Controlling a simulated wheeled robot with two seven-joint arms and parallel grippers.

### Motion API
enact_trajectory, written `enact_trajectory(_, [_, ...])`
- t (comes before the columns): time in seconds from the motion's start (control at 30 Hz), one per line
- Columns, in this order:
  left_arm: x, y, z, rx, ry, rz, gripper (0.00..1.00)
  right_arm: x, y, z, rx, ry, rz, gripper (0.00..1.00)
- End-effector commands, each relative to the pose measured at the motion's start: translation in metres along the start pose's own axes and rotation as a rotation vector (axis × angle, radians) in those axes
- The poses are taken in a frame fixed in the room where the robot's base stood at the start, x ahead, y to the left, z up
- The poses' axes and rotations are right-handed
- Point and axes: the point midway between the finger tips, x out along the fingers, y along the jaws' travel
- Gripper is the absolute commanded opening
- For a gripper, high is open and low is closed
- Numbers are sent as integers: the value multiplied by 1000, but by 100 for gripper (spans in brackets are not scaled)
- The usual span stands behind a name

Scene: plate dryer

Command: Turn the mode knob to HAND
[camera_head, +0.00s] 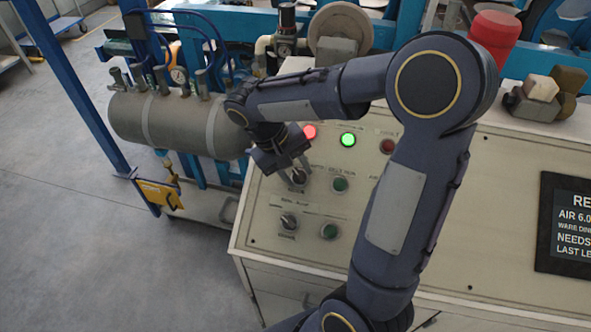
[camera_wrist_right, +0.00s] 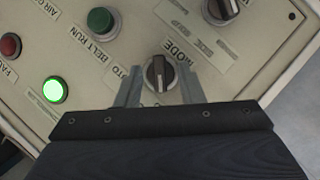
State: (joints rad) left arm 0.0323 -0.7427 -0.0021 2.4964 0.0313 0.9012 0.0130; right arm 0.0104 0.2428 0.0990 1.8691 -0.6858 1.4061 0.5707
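The mode knob (camera_wrist_right: 158,73) is a black selector with a pale line on a silver ring, under the "MODE" label. In the head view the knob (camera_head: 298,177) is partly covered by my right gripper (camera_head: 297,174). In the wrist view the right gripper's fingers (camera_wrist_right: 158,78) are open, one on each side of the knob, with a visible gap to each side. Whether they touch the panel is unclear. The HAND label cannot be read. My left gripper is not in view.
A second selector knob (camera_head: 288,221) and green buttons (camera_head: 340,185) sit nearby on the sloped cream panel (camera_head: 262,235). A green lamp (camera_head: 348,140) and a red lamp (camera_head: 310,132) are lit. A dark notice board (camera_head: 562,222) stands right; a tank (camera_head: 170,125) is left.

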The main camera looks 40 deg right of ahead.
Motion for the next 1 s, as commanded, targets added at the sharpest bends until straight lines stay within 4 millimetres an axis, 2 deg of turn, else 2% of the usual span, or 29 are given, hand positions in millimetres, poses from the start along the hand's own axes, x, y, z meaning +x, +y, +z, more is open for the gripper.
enact_trajectory(0.27, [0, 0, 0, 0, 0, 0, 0, -4, 0, 0, 1, 1, -1, 35])
enact_trajectory(0.7, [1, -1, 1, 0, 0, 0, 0, -69, 0, -1, 0, 2, -1, 35])
enact_trajectory(1.0, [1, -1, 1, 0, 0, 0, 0, -78, 0, 0, 0, 0, 0, 35])
